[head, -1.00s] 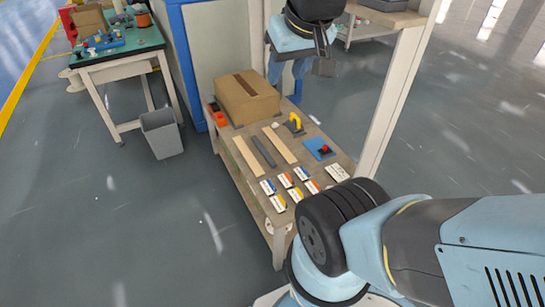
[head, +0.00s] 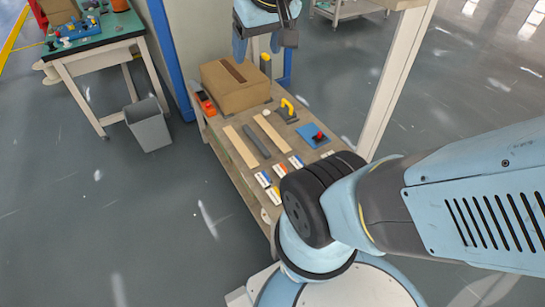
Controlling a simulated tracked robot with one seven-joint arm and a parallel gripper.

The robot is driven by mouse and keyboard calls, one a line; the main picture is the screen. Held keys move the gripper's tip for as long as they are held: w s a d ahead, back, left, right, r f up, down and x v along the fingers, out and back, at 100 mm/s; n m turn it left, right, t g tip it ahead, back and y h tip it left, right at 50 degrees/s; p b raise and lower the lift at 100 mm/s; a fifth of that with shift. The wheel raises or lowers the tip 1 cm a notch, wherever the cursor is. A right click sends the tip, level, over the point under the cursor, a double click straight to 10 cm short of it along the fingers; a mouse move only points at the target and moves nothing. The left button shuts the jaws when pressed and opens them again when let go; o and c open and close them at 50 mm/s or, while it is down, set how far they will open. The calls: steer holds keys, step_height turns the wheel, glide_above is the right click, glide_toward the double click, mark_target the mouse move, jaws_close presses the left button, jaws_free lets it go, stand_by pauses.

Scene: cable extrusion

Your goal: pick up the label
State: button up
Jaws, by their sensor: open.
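Several small white labels with coloured ends lie in two rows on the front part of the wooden table (head: 232,166). One label with a blue end (head: 263,179) lies at the left. One with an orange end (head: 280,170) and one with a blue end (head: 296,161) lie further back. My own arm hides the right and nearest part of the label area. My gripper (head: 258,48) hangs at the top of the view, above and beyond the cardboard box, well away from the labels. It is open, with nothing seen in it; its fingertips are hard to make out.
The table also holds a cardboard box (head: 236,87), wooden strips (head: 241,147), a dark strip (head: 257,141), a yellow-handled tool (head: 288,107) and a blue plate with a red knob (head: 314,136). A pale post (head: 396,85) stands at the right. A grey bin (head: 149,125) stands left.

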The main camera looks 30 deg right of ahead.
steer(key=shift+o, duration=0.6)
steer(key=w+d+f+g, duration=0.1)
steer(key=w+d+f, duration=0.3)
steer(key=w+f, duration=0.5)
steer(key=shift+w+g+h, duration=0.3)
steer(key=shift+w+g, duration=0.1)
steer(key=shift+w, duration=0.3)
steer(key=g, duration=0.4)
glide_above(281, 170)
step_height(281, 170, down, 38)
steer(key=f, duration=0.7)
steer(key=shift+s+f, duration=0.35)
steer(key=shift+f, duration=0.05)
steer(key=shift+w+f, duration=0.15)
steer(key=shift+f, duration=1.35)
steer(key=shift+w+f, duration=0.15)
steer(key=shift+f, duration=1.3)
steer(key=shift+f, duration=0.25)
steer(key=shift+c, duration=0.2)
steer(key=c, duration=0.9)
